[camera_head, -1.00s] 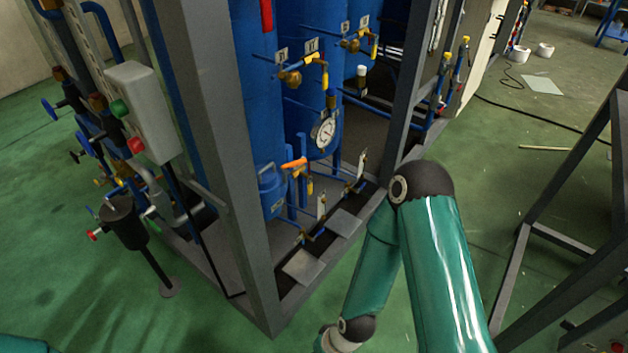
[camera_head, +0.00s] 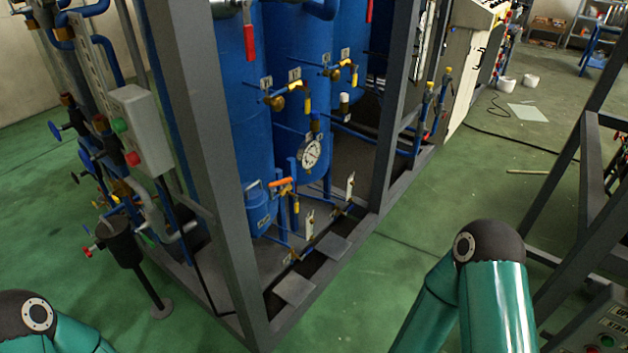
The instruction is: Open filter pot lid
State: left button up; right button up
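A small blue pot (camera_head: 261,212) with a thin handle at its top stands low inside the frame, in front of the tall blue tanks. Its top looks closed; it may be the filter pot, but I cannot read its label. A dark cylindrical pot (camera_head: 121,243) stands on a post outside the frame at the left, with a red-knobbed valve beside it. My teal left arm shows at the bottom left and my teal right arm at the bottom right. Neither gripper is in view, and both arm links are apart from the pots.
A grey steel frame post (camera_head: 205,170) rises between the two pots. A pressure gauge (camera_head: 311,153), an orange-handled valve (camera_head: 281,182) and thin pipes crowd the small blue pot. A control box (camera_head: 139,130) hangs at the left. Green floor (camera_head: 400,250) is clear right of the frame.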

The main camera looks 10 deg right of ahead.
aim_at(255, 198)
jog(key=z, duration=0.2)
jog(key=i, duration=1)
jog(key=u, duration=0.05)
